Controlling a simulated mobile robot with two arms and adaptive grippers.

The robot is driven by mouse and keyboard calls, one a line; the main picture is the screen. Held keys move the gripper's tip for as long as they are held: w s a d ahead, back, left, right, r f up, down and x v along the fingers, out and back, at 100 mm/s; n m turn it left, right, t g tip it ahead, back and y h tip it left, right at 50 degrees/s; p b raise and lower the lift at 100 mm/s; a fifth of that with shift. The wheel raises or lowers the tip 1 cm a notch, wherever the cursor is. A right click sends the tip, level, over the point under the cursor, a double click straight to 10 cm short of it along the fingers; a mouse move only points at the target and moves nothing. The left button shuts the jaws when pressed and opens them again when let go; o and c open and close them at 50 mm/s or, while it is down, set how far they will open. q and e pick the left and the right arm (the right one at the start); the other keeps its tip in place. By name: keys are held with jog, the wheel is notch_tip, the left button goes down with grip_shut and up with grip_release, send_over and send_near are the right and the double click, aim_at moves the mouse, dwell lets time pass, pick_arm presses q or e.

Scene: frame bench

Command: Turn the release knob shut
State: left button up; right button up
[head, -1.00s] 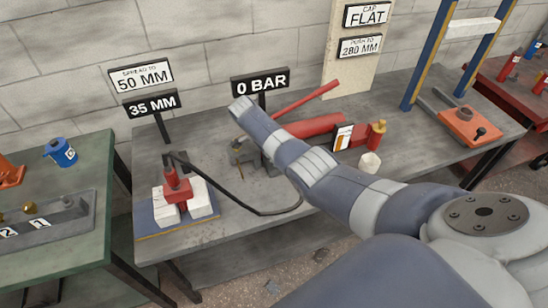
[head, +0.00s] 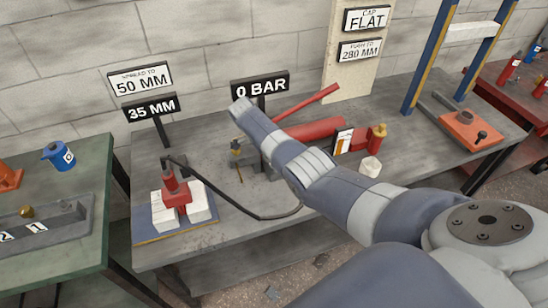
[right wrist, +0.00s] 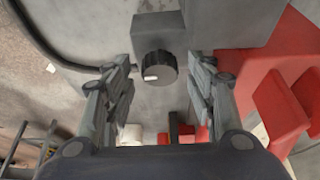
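The release knob (right wrist: 159,66) is a dark, ridged round knob with a white mark on its lower left. It sits on a grey block (right wrist: 158,32) in the right wrist view. My right gripper (right wrist: 162,92) is open, with one finger on each side of the knob's line and a gap to both sides. The fingers do not appear to touch the knob. In the head view my right arm crosses in front of the red pump (head: 318,129) and hides the knob and gripper. My left gripper is not in view.
A sign (head: 260,88) behind the pump reads 0 BAR. A black hose (head: 243,208) runs to a red spreader (head: 175,190) between white blocks at left. A white cup (head: 370,166) stands right of my arm. Red parts (right wrist: 285,105) lie close right of the gripper.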

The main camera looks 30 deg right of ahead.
jog(key=v, duration=1.2)
dwell(0.4)
